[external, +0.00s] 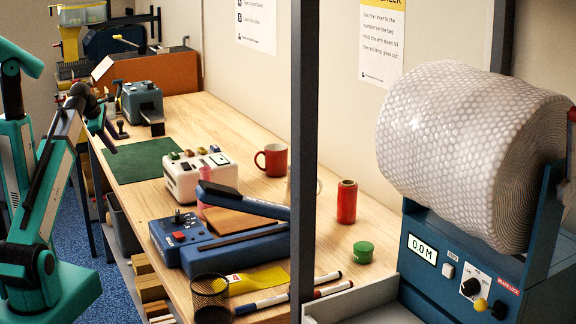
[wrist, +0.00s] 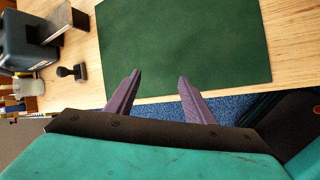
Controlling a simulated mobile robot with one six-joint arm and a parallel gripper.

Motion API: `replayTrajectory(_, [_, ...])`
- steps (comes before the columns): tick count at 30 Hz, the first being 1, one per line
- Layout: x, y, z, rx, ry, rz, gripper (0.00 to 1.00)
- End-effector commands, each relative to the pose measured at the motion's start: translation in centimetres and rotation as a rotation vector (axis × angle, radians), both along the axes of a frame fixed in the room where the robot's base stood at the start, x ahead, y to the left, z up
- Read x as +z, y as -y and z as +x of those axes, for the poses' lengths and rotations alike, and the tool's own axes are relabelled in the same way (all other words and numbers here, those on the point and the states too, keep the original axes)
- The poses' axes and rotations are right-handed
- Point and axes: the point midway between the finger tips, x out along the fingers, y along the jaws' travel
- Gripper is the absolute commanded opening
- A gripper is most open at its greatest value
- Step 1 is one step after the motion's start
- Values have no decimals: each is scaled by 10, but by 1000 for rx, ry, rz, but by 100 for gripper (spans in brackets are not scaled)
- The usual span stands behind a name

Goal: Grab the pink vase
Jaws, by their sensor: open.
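A pink object, likely the pink vase (external: 204,209), shows in the external view between the white device and the blue sealer. The sealer's raised arm hides part of it, so its full shape cannot be told. It is not seen in the wrist view. My gripper (external: 108,138) is at the bench's left edge near the green mat, well to the left of the pink object and further back. In the wrist view my gripper (wrist: 159,78) has its two purple fingers apart with nothing between them.
The green mat (external: 150,160) lies flat and bare. Around the pink object are the white device (external: 180,178), the blue sealer (external: 235,248) and a red mug (external: 272,160). A stamp (wrist: 72,72) and a grey-blue machine (external: 142,102) stand beyond the mat.

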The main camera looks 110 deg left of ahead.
Motion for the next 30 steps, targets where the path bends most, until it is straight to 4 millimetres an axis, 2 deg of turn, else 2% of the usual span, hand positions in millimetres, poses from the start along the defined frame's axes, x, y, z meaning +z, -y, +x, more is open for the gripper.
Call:
replayTrajectory(8, [39, 3, 99, -272, 152, 67, 48])
replayTrajectory(14, [64, 24, 183, -493, 308, 102, 48])
replayTrajectory(18, [66, 55, 240, -613, 448, 65, 48])
replayTrajectory(20, [64, 72, 262, -656, 512, 32, 48])
replayTrajectory(24, [60, 116, 308, -748, 657, -75, 48])
replayTrajectory(27, [58, 149, 334, -813, 750, -163, 48])
replayTrajectory(30, [59, 177, 353, -867, 820, -242, 48])
